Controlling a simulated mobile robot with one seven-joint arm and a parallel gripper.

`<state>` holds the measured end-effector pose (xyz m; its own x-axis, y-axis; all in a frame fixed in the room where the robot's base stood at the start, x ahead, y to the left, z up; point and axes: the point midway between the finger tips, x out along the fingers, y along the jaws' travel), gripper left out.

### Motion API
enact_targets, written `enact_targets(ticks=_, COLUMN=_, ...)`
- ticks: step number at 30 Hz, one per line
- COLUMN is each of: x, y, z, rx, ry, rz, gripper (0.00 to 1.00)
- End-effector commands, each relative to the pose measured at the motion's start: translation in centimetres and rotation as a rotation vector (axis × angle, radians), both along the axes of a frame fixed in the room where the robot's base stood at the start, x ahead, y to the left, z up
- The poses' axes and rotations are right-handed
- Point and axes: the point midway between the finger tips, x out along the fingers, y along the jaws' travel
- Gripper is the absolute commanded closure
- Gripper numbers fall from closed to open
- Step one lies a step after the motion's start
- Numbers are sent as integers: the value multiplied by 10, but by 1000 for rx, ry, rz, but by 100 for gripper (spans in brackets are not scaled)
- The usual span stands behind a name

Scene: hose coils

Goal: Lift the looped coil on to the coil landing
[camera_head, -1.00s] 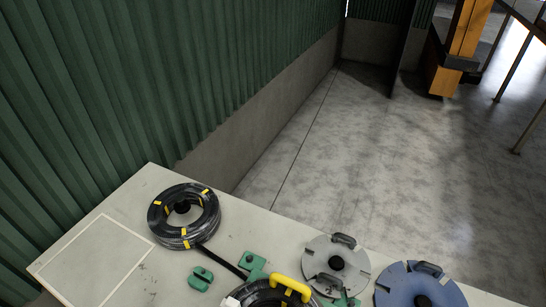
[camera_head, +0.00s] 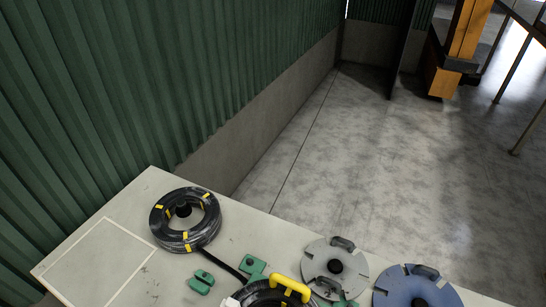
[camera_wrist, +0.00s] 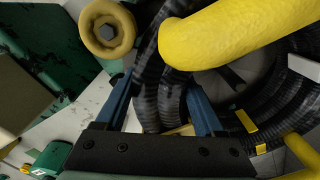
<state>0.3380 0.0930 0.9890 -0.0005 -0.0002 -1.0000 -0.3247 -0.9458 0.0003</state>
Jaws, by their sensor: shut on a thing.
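A black hose coil with a thick yellow loop handle (camera_head: 291,287) lies at the bottom edge of the head view, partly cut off. I take it as the looped coil (camera_head: 262,292). In the wrist view its yellow loop (camera_wrist: 235,35) crosses the top, and dark hose (camera_wrist: 155,95) runs between my fingers. My gripper (camera_wrist: 160,90) has its blue fingers on either side of this hose and is shut on it; the exact contact is hard to see. It is out of the head view. A pale outlined square (camera_head: 60,262), apparently the coil landing, is bare at the table's left.
Another black coil with yellow ties (camera_head: 187,240) sits around a dark post, with a hose tail (camera_head: 229,268) toward the looped coil. Green blocks (camera_head: 201,282) stand nearby. A grey disc (camera_head: 313,258) and a blue disc (camera_head: 393,282) lie right. A green corrugated wall (camera_head: 130,90) rises behind.

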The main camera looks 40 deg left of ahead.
Motion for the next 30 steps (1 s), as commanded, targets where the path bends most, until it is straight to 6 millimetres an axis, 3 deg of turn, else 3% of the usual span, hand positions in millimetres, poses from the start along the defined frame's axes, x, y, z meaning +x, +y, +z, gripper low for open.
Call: enact_targets(ticks=30, x=3, y=1, z=44, rx=4, ry=-8, rz=0, gripper=100)
